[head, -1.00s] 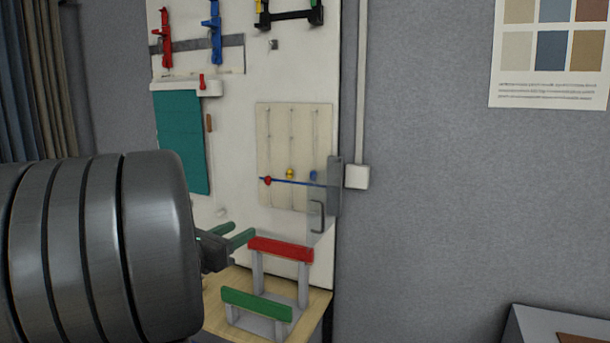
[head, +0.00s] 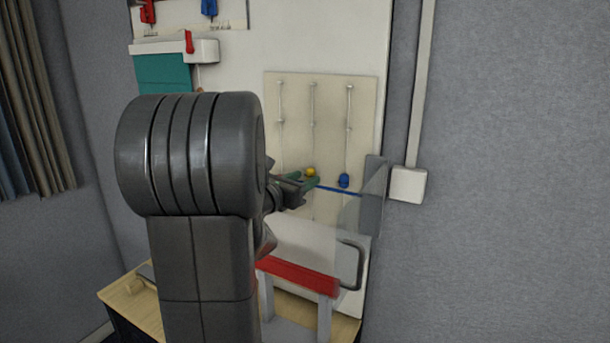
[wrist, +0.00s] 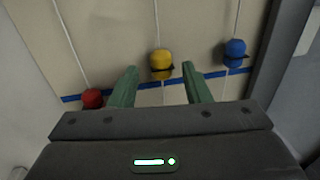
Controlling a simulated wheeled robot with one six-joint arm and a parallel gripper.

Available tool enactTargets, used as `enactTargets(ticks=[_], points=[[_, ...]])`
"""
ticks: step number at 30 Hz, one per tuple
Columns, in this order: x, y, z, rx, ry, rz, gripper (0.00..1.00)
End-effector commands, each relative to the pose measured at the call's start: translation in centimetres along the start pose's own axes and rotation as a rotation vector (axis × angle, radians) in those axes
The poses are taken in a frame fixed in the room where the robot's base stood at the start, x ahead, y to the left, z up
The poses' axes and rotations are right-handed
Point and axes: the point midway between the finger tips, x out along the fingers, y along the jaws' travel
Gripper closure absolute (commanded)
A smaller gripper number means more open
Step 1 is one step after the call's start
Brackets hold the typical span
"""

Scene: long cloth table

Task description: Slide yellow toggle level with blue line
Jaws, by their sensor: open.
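The yellow toggle (wrist: 161,62) sits on the middle of three vertical cords on a beige panel (head: 295,110). In the wrist view its body is just above the blue line (wrist: 210,76). It also shows in the head view (head: 310,172), just past my gripper (head: 305,183). My gripper's green fingers (wrist: 157,88) are open, one on each side below the yellow toggle, with nothing between them. Whether they touch the panel is unclear. The red toggle (wrist: 92,98) is at the line on the left cord. The blue toggle (wrist: 235,50) is above the line on the right cord.
A clear pane with a dark handle (head: 350,263) stands at the panel's right side, close to the blue toggle. A red-topped stand (head: 298,277) is on the wooden table below. A teal sheet (head: 163,73) hangs at upper left.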

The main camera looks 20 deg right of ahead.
Motion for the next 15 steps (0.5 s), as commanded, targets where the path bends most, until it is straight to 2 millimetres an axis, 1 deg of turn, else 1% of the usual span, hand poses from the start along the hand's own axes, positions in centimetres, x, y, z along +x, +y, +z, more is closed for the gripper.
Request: enactTargets(ticks=[1,5,13,14,15], points=[[0.51,-0.07,0.11,0.0,0.0,-0.002,0.57],[1.15,-0.02,0.04,-0.001,-0.001,0.0,0.57],[1.25,-0.02,-0.02,0.0,-0.001,0.0,0.57],[1.24,-0.02,-0.01,0.0,-0.001,0.0,0.6],[1.24,-0.02,-0.01,0.0,-0.001,0.0,0.68]])
